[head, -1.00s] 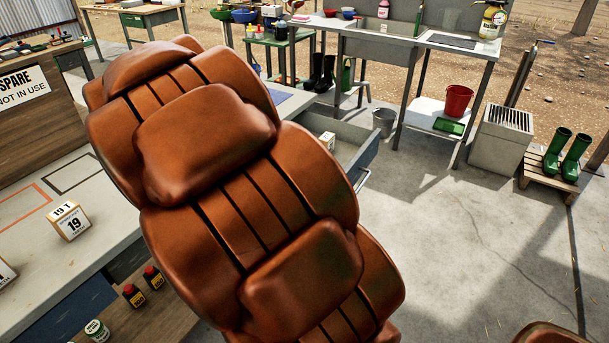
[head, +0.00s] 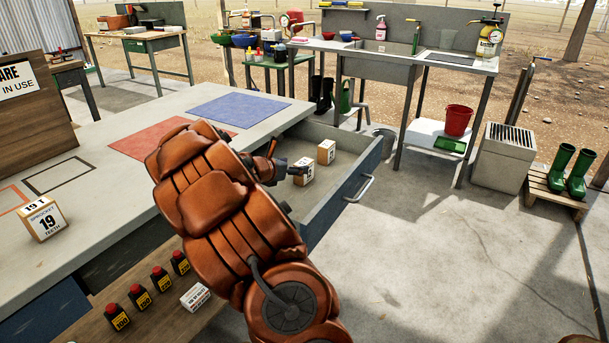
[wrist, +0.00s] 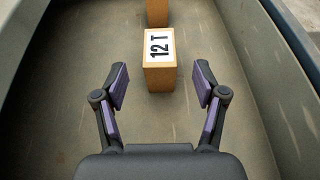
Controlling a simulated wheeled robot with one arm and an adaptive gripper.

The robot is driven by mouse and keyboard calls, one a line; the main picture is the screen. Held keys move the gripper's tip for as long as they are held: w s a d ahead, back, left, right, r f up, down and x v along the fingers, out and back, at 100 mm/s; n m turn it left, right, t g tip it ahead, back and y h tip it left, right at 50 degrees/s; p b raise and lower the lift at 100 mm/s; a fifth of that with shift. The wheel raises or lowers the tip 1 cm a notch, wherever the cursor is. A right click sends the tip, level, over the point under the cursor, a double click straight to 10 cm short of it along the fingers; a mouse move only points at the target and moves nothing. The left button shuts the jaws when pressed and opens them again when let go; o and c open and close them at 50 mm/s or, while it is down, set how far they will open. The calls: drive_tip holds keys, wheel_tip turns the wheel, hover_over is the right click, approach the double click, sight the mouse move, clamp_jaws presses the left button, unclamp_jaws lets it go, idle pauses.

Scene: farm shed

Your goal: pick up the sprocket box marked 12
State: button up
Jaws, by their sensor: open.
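The sprocket box marked 12 (wrist: 160,60) stands in an open drawer (wrist: 223,120). It is a small tan box with a white label reading "12 T" in the wrist view. In the head view, the nearer box in the drawer (head: 304,171) is at my gripper (head: 285,172), its label too small to read there. In the wrist view my gripper (wrist: 160,90) is open, its two purple-padded fingers apart on the left and right, with the box a little ahead between their lines. Nothing is between the pads.
A second box (head: 326,152) stands behind it in the drawer. The drawer walls (head: 345,195) rise on both sides. A box marked 19 (head: 43,219) sits on the bench (head: 110,205). Several dark bottles (head: 140,297) stand on a lower shelf. Red and blue mats (head: 240,110) lie on the bench.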

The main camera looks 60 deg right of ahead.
sight(304, 162)
drive_tip(key=shift+b+x, duration=0.35)
drive_tip(key=shift+x, duration=2.9)
drive_tip(key=c, duration=1.3)
